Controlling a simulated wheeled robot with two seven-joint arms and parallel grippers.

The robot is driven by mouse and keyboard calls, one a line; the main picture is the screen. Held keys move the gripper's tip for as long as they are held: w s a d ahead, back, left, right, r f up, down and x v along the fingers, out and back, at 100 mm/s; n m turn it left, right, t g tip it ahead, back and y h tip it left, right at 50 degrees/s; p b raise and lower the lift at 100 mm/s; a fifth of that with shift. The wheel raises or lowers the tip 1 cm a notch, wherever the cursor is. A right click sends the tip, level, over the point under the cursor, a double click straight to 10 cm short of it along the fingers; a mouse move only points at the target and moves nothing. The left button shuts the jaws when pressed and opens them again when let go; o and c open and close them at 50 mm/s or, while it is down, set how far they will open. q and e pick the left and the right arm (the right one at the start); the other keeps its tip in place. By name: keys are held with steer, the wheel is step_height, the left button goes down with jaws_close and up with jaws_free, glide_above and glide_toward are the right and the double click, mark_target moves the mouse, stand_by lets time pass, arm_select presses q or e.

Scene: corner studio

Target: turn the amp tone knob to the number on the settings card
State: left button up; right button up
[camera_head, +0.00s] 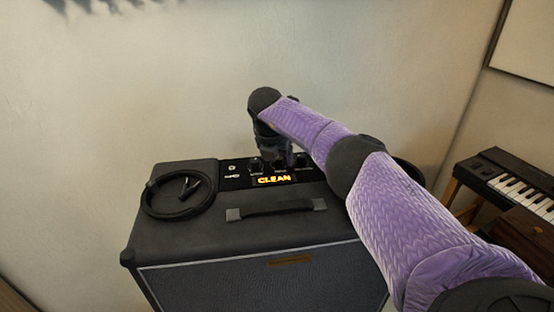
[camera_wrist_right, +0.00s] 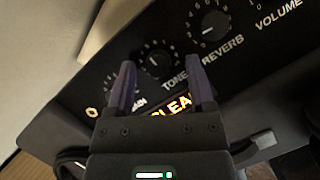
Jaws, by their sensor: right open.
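The black amp (camera_head: 170,240) stands against the wall, with its knob panel along the back of its top. In the right wrist view the tone knob (camera_wrist_right: 158,62), labelled TONE, shows between my right fingertips, with its white pointer line toward the picture's upper left. My right gripper (camera_wrist_right: 160,63) is open and empty, pointing down at the panel; I cannot tell whether its fingers reach down beside the knob. In the head view my right gripper (camera_head: 281,160) hangs over the panel and hides part of it. I cannot make out the settings card. My left gripper is out of view.
The reverb knob (camera_wrist_right: 215,25) is beside the tone knob; the left finger partly hides the gain knob. A lit CLEAN display (camera_head: 273,180) is in front. A coiled cable (camera_head: 178,210) and a handle (camera_head: 277,208) are on the amp. A keyboard (camera_head: 510,180) stands right.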

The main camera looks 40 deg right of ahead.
jaws_close()
stand_by(0.3)
